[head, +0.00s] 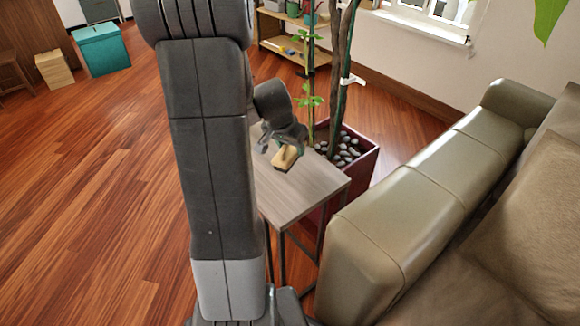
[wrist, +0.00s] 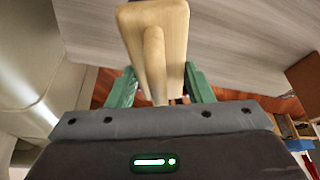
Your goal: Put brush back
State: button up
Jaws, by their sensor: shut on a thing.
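The brush (head: 285,158) is pale wood, with a flat rectangular block and a rounded handle along it. It shows large at the top centre of the wrist view (wrist: 177,28). My gripper (head: 284,144) is shut on the brush. Its green fingers stand on both sides of the brush in the wrist view (wrist: 160,90). The brush is at the far part of the small grey-topped side table (head: 310,190); I cannot tell whether it touches the top. The bristles are not clearly visible.
A planter (head: 364,160) with stones and tall stems stands behind the table. A olive leather sofa (head: 410,215) stands close on the right. A low wooden shelf (head: 283,45) is at the back. A teal box (head: 101,50) stands far left; the wood floor (head: 90,200) there is clear.

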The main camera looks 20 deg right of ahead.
aim_at(284, 146)
jog(key=shift+f+b, duration=0.7)
jog(key=shift+f, duration=1.9)
jog(key=shift+f, duration=0.1)
jog(key=shift+f, duration=0.1)
jog(key=o, duration=1.1)
jog(key=shift+a+r, duration=0.1)
jog(key=shift+r, duration=0.45)
jog(key=p+v, duration=0.2)
jog(key=v, duration=0.9)
jog(key=shift+s+p, duration=0.1)
jog(key=shift+p, duration=0.25)
jog(key=shift+s+r, duration=0.1)
jog(key=shift+r, duration=0.05)
